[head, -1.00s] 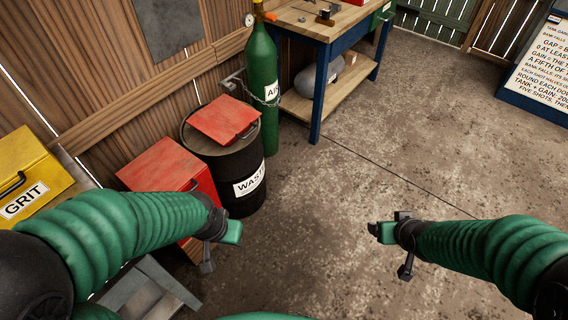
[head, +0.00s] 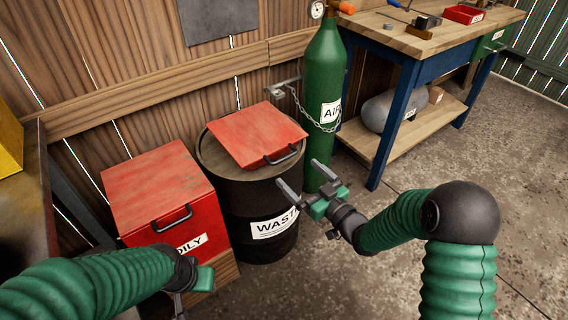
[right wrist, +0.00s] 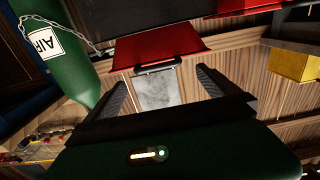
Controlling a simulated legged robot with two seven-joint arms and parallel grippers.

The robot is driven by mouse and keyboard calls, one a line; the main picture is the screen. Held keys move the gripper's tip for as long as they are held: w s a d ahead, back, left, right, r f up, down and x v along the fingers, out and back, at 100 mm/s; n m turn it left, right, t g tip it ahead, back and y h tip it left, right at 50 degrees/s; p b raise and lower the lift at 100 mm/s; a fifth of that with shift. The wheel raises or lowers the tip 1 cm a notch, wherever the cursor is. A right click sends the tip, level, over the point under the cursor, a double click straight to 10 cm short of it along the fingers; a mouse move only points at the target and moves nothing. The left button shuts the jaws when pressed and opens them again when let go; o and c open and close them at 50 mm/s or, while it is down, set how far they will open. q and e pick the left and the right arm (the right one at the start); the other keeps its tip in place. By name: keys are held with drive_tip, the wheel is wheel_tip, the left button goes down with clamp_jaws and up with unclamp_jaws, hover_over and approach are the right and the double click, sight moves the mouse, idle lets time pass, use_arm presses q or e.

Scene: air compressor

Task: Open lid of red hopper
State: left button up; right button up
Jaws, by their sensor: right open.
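A red box (head: 160,190) with a sloped red lid, a dark handle and a label reading "OILY" stands at the left in the head view. Beside it, a tilted red lid (head: 245,135) with a dark handle (head: 281,156) sits on the black waste drum (head: 262,195). I cannot tell which one is the hopper. My right gripper (head: 299,173) is open and empty, in front of the drum and apart from the handle. In the right wrist view the drum's red lid (right wrist: 185,42) and handle (right wrist: 156,69) appear beyond the fingers. My left gripper (head: 195,288) is low in front of the red box; its fingers are unclear.
A green air cylinder (head: 322,90) with a chain stands right of the drum, close to my right gripper. A blue workbench (head: 408,75) is further right. A yellow box (head: 8,140) is at the left edge. Open floor (head: 530,200) lies at the right.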

sight(286, 159)
drive_tip(key=b+x, duration=0.1)
drive_tip(key=x, duration=0.3)
drive_tip(key=b+x, duration=0.1)
drive_tip(key=x, duration=0.3)
drive_tip(key=shift+w+d+f, duration=0.1)
drive_tip(key=shift+w+f, duration=0.05)
drive_tip(key=shift+w, duration=0.25)
